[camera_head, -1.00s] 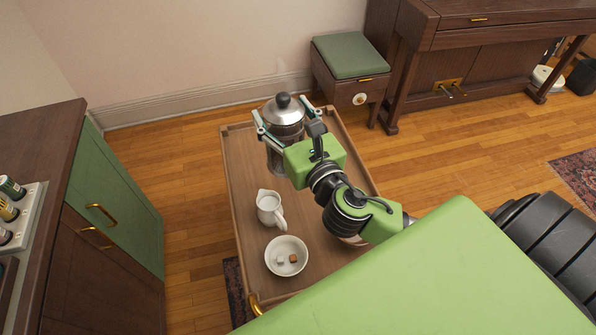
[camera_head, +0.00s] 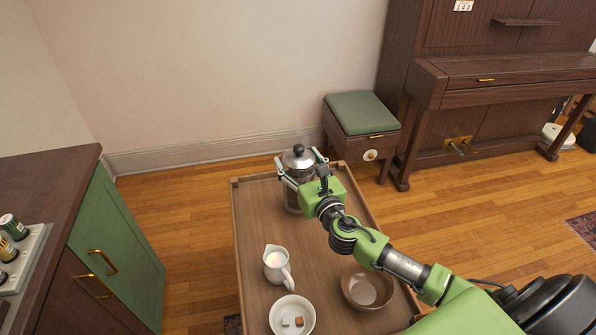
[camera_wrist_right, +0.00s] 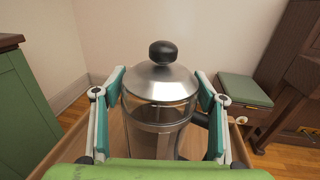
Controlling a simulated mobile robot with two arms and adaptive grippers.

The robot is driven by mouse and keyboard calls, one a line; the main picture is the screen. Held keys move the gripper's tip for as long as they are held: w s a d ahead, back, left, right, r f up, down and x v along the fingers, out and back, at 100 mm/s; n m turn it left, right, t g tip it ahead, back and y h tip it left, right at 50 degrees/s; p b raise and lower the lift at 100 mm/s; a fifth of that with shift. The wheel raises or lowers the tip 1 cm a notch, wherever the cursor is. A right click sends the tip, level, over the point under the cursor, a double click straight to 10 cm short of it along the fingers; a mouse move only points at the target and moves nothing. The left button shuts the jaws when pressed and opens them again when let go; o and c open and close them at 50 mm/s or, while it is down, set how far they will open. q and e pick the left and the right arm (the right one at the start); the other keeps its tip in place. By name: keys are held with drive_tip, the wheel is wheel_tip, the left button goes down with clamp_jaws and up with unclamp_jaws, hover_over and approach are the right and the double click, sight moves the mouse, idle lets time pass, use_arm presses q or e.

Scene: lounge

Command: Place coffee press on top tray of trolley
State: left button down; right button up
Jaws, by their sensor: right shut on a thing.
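The coffee press (camera_head: 300,166) has a steel lid, black knob and glass body. It is upright over the far end of the trolley's wooden top tray (camera_head: 252,215). I cannot tell whether its base touches the tray. My right gripper (camera_head: 299,160) is shut on the press, one finger on each side. In the right wrist view, the press (camera_wrist_right: 160,85) stands upright between the fingers of the gripper (camera_wrist_right: 160,92), with its dark handle at the right. The gripper hides part of its lower body. My left gripper is not in view.
On the tray, nearer me, are a white milk jug (camera_head: 276,265), a white bowl with sugar cubes (camera_head: 292,315) and a brown bowl (camera_head: 368,288) below my arm. A green-topped stool (camera_head: 360,115) and a piano (camera_head: 480,85) stand behind. A green cabinet (camera_head: 110,240) is at left.

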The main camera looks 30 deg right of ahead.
drive_tip(key=shift+a+f, duration=0.1)
drive_tip(key=shift+f, duration=1.1)
drive_tip(key=shift+b, duration=0.3)
drive_tip(key=o, duration=2.1)
drive_tip(key=shift+f, duration=0.2)
drive_tip(key=shift+s, duration=0.1)
drive_tip(key=shift+r, duration=0.1)
drive_tip(key=s+a, duration=0.1)
drive_tip(key=s, duration=1.1)
drive_tip(key=shift+r, duration=0.1)
